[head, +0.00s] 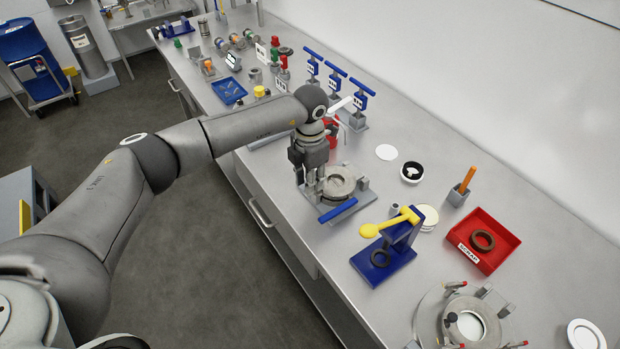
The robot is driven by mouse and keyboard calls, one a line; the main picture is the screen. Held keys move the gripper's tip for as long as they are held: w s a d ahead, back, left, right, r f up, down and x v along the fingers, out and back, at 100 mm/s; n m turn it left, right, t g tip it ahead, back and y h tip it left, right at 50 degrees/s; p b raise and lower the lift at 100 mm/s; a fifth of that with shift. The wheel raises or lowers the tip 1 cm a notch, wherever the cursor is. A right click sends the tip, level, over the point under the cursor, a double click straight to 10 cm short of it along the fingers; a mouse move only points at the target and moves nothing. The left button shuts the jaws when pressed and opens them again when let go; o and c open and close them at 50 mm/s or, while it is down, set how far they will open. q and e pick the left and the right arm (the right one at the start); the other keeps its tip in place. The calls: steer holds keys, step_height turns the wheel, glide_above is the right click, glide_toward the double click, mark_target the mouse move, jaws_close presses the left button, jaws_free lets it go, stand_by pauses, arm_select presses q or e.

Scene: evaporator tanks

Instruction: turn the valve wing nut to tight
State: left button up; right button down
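My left gripper (315,188) points down at the left side of a round grey metal fitting (340,182) on a flat base plate with a blue bar (338,210) along its front edge. Its fingertips are close to the fitting's rim; contact and finger gap are too small to make out. I cannot pick out a wing nut for certain; one at this fitting may be hidden by the gripper. Another round metal flange (470,322) with several red-tipped clamps around it is at the lower right. My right gripper is not in view.
A blue stand with a yellow lever (388,226) is right of the fitting. A red tray (483,241) holding a dark ring is beyond it. Several blue-handled valves (335,77) stand behind the gripper. Bare bench lies between the white discs and the wall.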

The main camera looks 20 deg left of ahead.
arm_select(q)
steer(key=shift+f, duration=0.95)
jaws_close()
